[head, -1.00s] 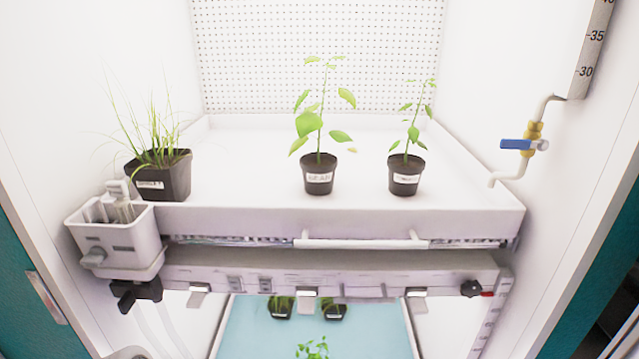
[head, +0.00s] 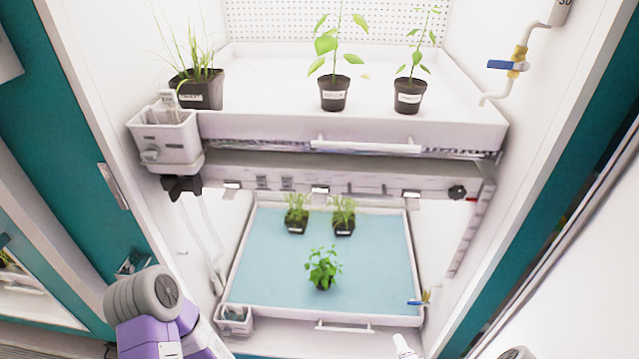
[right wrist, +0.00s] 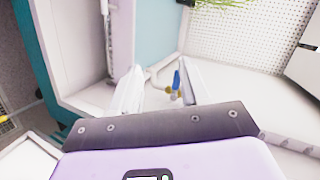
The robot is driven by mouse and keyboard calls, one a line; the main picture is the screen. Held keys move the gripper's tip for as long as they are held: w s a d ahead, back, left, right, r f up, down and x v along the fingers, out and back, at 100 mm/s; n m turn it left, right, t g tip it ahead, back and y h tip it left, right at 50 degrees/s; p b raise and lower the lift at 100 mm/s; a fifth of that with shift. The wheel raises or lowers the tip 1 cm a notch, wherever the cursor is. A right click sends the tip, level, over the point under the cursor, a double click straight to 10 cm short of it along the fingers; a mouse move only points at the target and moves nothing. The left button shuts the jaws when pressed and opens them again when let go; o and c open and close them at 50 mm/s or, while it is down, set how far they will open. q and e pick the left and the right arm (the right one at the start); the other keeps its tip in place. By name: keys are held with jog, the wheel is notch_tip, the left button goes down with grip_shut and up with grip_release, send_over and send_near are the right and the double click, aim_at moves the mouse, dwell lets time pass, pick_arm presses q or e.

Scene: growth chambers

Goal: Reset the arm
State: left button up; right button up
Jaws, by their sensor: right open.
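In the right wrist view, my right gripper (right wrist: 158,92) is open, its two pale fingers apart with nothing held between them. A valve with a blue handle shows beyond the fingers, apart from them. In the head view, a pale tip, probably of the right gripper (head: 404,346), shows at the bottom edge, in front of the lower tray. My purple and grey left arm links show at the lower left of the head view; the left gripper itself is out of view.
The upper tray (head: 420,135) bears a grassy pot (head: 200,92) and two leafy potted plants (head: 334,95) (head: 409,98). The lower blue-lined tray (head: 265,265) holds three potted plants. A blue-handled valve (head: 507,65) is on the right wall. White side walls and teal frames bound the chamber.

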jog(key=s+a+r+n+g+y+p, duration=0.1)
jog(key=s+a+r+n+g, duration=0.2)
jog(key=a, duration=0.2)
jog(key=s+a+r+n+g+y+p, duration=0.1)
jog(key=s+a+r+n+g, duration=0.15)
jog(key=a, duration=0.35)
jog(key=s+a+r+n+g+p, duration=0.1)
jog(key=s+a+r+n+g, duration=0.2)
jog(key=s, duration=0.4)
jog(key=s+a+r+n+g+p, duration=0.1)
jog(key=s+a+r+n+g, duration=0.2)
jog(key=s+r+g, duration=0.1)
jog(key=s+r, duration=0.1)
jog(key=s, duration=0.1)
jog(key=shift+s+r+y, duration=0.15)
jog(key=shift+s+y, duration=0.15)
jog(key=shift+s, duration=0.1)
